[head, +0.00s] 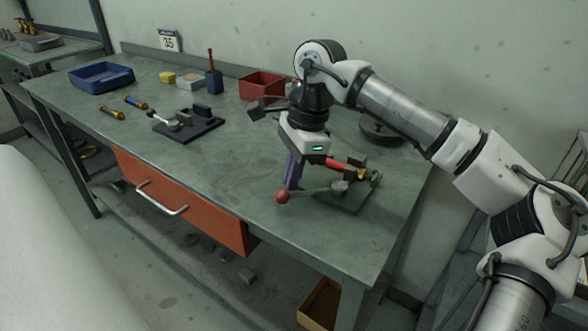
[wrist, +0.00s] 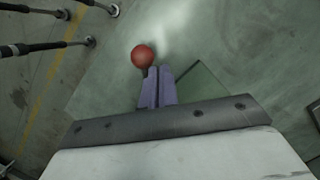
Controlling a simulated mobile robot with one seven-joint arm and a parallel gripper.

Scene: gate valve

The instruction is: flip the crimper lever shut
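The crimper, as I take it, is the fixture on a dark green base plate (head: 352,205) at the right of the bench. Its grey lever (head: 312,190) lies low and points left, ending in a red ball knob (head: 282,197). A red tube and brass parts sit at its back. My gripper (head: 292,186) points down just behind the knob. In the wrist view my purple fingers (wrist: 159,72) are together with nothing visible between them. The red knob (wrist: 143,57) is just beyond and left of the fingertips; I cannot tell whether they touch. My gripper hides part of the fixture.
A black fixture with a silver handle (head: 174,124) stands further left on the bench (head: 235,165). A blue tray (head: 101,78), red bin (head: 262,86) and small blocks line the back. The bench front left of the knob is clear. An orange drawer (head: 185,205) hangs below.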

